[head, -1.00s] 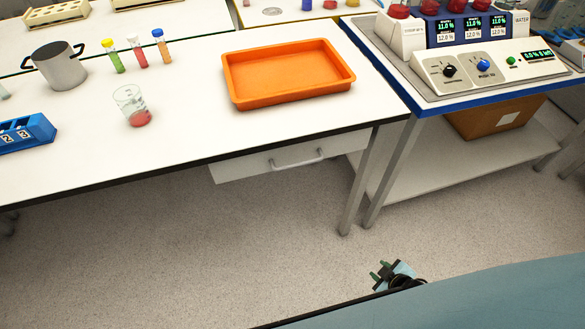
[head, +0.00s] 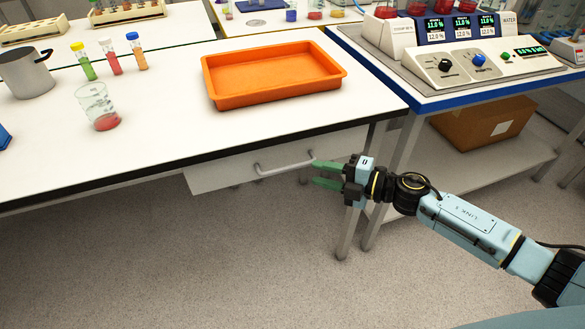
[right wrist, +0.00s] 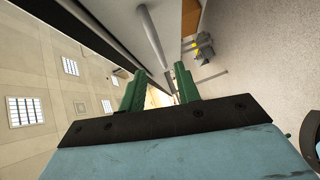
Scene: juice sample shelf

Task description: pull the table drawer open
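The table drawer (head: 222,175) is under the front edge of the white table (head: 150,135). Its front looks flush under the table edge, so it appears closed. A grey bar handle (head: 286,166) is on its front. My right gripper (head: 318,173) is just right of the handle, its green fingers apart and pointing left. Nothing shows between the fingers, and in the head view one fingertip lies close to the handle's right end; I cannot tell whether they touch. The right wrist view shows the two green fingers (right wrist: 155,92) spread. My left gripper is not in view.
An orange tray (head: 272,75) sits on the table above the drawer. A beaker (head: 98,106) with red liquid, several capped tubes and a grey pot (head: 25,75) stand to the left. Table legs and a juice machine bench (head: 455,80) are at the right. The floor in front is clear.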

